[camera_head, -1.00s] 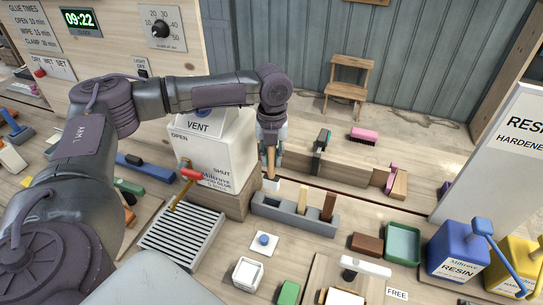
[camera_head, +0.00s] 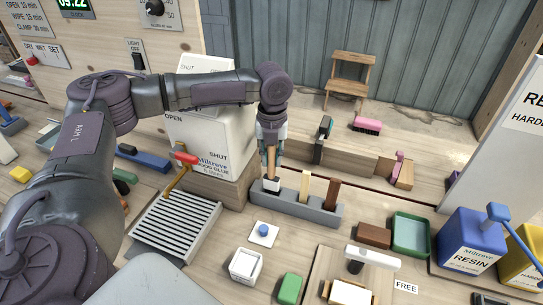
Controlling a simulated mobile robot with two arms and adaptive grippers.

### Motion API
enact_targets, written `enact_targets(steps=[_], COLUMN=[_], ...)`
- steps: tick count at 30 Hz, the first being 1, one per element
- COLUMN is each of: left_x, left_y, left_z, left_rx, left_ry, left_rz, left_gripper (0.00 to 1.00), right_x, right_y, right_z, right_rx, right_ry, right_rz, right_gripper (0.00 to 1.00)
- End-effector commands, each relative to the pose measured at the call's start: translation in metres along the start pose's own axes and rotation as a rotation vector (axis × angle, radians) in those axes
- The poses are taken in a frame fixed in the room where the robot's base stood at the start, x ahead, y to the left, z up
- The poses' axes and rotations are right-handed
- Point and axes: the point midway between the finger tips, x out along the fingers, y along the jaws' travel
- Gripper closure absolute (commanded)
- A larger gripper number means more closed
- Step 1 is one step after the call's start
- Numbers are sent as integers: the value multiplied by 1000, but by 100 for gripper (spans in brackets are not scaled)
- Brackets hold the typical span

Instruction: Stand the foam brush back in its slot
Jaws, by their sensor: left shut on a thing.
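My left gripper (camera_head: 271,145) points down and is shut on the foam brush (camera_head: 271,163), gripping its wooden handle. The brush hangs upright with its pale foam head at the bottom. The grey slotted holder (camera_head: 310,213) stands on the bench below it. The foam head overlaps the holder's left end in the picture. I cannot tell whether it is inside the slot or just above it. A light wooden-handled tool (camera_head: 305,185) and a dark brown one (camera_head: 332,194) stand in the holder's other slots. My right gripper is not in view.
The white glue container (camera_head: 212,130) on its wooden block is close left of the gripper. A brown block (camera_head: 374,235) and green tray (camera_head: 411,234) are right of the holder.

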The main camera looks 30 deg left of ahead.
Motion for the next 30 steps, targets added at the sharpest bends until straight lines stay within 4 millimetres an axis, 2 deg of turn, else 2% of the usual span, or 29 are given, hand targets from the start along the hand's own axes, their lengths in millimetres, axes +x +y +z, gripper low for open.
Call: enact_targets(steps=[15,30], left_x=[34,38], left_y=[0,0], left_z=[0,0], left_rx=[0,0], left_ry=[1,0], left_rz=[1,0], left_gripper=[98,98], right_x=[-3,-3], right_y=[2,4], right_z=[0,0], right_rx=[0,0], right_ry=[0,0], right_rz=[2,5], right_gripper=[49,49])
